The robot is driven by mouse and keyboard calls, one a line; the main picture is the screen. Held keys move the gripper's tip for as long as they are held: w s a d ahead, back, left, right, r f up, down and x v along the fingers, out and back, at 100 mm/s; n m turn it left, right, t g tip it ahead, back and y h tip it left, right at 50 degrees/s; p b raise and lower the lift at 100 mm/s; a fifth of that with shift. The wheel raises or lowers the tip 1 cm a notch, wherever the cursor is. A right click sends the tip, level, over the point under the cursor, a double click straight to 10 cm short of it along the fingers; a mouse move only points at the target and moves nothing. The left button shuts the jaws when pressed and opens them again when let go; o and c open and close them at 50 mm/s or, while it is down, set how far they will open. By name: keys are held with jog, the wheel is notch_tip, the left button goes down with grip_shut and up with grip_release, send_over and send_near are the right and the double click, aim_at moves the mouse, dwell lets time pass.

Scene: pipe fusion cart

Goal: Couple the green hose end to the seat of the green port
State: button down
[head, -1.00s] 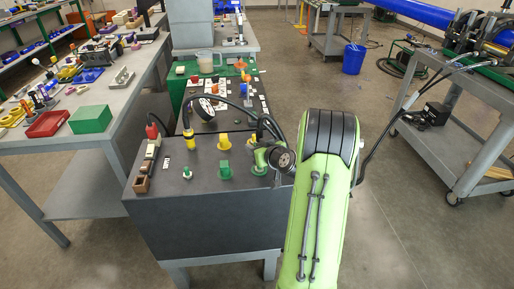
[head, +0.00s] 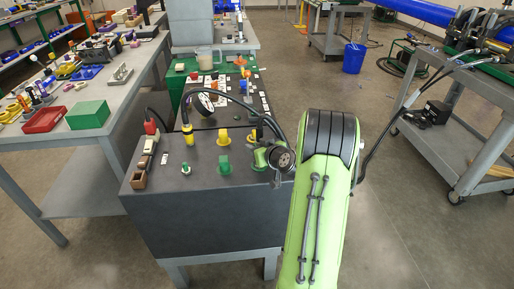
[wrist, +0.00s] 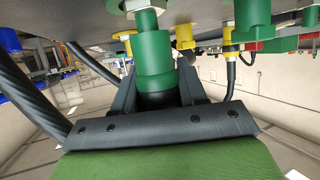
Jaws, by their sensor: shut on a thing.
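The neck points at the metal nut and green flange of the green port (wrist: 125,5) on the panel.
On the dark cart top (head: 190,205) stand a green fitting (head: 224,165), a small green-and-white one (head: 186,169) and a yellow one (head: 223,137). A black hose (head: 240,101) arches to my gripper.

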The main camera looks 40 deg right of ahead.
jog(key=shift+f+b, duration=0.7)
jog(key=shift+b, duration=0.05)
jog(key=c, duration=0.5)
grip_release()
jog(key=shift+r, duration=0.1)
jog(key=v, duration=1.5)
jog(key=shift+s+a+r+p, duration=0.1)
jog(key=shift+s+r+p, duration=0.05)
jog(key=shift+s+p, duration=0.2)
